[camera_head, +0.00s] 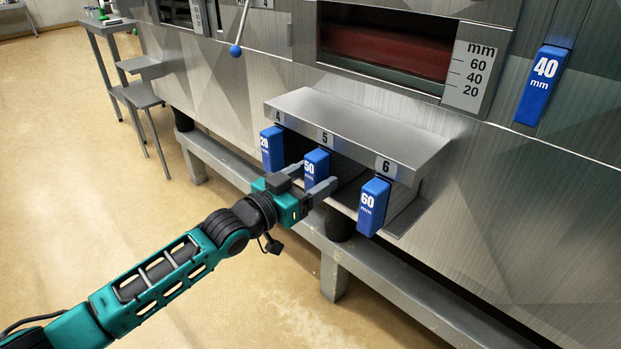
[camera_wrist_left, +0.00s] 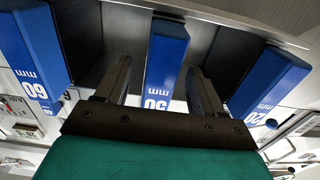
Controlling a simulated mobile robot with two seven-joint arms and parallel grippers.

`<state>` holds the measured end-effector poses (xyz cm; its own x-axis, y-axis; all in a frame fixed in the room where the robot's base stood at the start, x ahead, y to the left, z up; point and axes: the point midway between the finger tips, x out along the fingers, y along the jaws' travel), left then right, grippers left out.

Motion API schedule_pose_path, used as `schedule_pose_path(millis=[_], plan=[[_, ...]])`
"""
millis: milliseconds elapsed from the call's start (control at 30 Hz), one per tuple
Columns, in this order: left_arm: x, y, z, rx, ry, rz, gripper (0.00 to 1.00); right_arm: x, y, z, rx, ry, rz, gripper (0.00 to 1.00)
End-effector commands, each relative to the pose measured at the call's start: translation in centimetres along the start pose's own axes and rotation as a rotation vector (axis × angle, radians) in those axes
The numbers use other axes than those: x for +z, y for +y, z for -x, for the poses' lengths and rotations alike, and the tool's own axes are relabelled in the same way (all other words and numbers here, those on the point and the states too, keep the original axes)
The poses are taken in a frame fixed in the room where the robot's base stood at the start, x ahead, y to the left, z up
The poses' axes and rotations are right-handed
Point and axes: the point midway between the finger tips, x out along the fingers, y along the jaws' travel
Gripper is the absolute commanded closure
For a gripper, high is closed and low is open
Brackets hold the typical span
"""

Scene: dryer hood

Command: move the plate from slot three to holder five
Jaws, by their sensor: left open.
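My right gripper is out of view.
A blue 20 mm plate (camera_head: 272,149) hangs at holder four and a blue 60 mm plate (camera_head: 373,206) at holder six, close on either side. The hood's sloped top (camera_head: 350,122) overhangs them. A lever with a blue knob (camera_head: 235,51) is above left.

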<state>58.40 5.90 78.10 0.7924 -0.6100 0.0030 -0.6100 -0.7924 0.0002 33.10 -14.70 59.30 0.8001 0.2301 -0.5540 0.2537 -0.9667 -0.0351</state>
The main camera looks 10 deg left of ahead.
Motion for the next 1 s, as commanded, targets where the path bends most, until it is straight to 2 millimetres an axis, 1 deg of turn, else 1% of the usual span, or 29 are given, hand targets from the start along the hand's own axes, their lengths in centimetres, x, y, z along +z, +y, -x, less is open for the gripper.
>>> schedule_pose_path(millis=[267, 333, 700, 833, 1000], plan=[[0.2, 0.0, 0.0, 0.0, -0.004, 0.0, 0.32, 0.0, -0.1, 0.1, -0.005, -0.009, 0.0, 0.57], [0.1, 0.0, 0.4, -0.001, -0.005, 0.0, 0.32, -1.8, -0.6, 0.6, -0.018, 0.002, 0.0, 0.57], [-0.1, 0.0, 8.6, 0.0, -0.006, -0.001, 0.32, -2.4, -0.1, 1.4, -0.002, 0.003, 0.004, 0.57], [-0.1, 0.0, 10.8, 0.001, -0.004, -0.001, 0.32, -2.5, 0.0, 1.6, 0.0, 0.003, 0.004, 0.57], [0.0, 0.0, 12.4, 0.0, -0.002, 0.0, 0.32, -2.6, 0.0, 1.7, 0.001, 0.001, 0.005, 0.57]])
